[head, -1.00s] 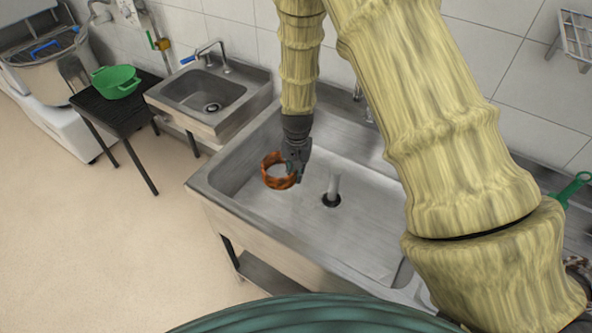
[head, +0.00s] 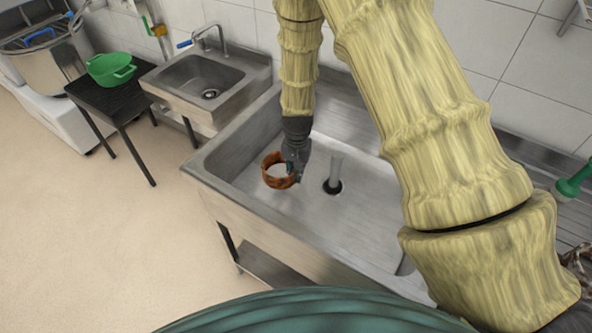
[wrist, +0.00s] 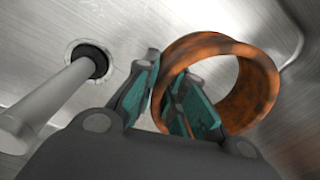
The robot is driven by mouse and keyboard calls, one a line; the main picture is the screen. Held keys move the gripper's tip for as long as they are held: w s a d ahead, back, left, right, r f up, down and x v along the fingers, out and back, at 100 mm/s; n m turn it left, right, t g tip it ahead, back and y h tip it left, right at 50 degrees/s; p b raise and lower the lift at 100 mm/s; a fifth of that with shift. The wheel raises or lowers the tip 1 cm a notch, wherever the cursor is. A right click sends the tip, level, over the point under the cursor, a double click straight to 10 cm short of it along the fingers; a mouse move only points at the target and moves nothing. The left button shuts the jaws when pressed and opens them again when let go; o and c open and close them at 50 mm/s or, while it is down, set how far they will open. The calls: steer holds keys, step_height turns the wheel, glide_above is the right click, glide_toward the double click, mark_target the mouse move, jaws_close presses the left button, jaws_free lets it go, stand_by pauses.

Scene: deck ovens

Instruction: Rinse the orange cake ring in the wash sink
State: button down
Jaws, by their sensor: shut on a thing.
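The orange cake ring (head: 271,179) is mottled with dark patches. My gripper (head: 292,167) is shut on the wall of the ring and holds it over the basin of the large steel wash sink (head: 318,256). In the wrist view the ring (wrist: 262,82) stands out to the right of my gripper (wrist: 163,98), with one teal finger inside it and one outside. The sink floor shows behind the ring; I cannot tell the exact gap below it.
A pale standpipe (head: 336,171) rises from the drain beside my gripper. A small hand sink (head: 207,88) and a black table (head: 112,103) with a green colander (head: 110,68) stand to the left. A green-handled tool (head: 573,182) lies at the right.

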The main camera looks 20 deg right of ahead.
steer(key=shift+f+b, duration=2.9)
steer(key=shift+f, duration=1.6)
step_height(320, 180, up, 24)
steer(key=p, duration=1.6)
stand_by(0.6)
